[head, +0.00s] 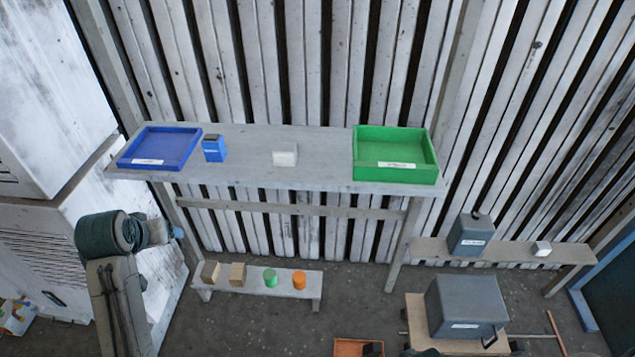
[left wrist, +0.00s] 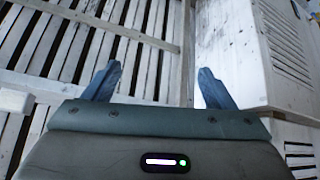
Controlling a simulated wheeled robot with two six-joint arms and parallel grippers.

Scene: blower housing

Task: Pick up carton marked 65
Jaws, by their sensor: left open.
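No marking 65 is legible in either view. Two small brown cartons, one (head: 210,272) at the left end and one (head: 237,274) beside it, stand on the low bench (head: 255,292). A small white carton (head: 285,154) stands on the grey table (head: 270,180), its marking too small to read. My left gripper (head: 178,233) is left of the table's front, above the low bench's left end and apart from the cartons. In the left wrist view its fingers (left wrist: 157,82) are spread with nothing between them. My right gripper is not seen.
A blue tray (head: 147,162), a blue box (head: 214,149) and a green tray (head: 438,170) are on the table. Green (head: 270,278) and orange (head: 299,281) cylinders share the low bench. A large grey box (head: 466,305) stands at lower right. The table's middle has free room.

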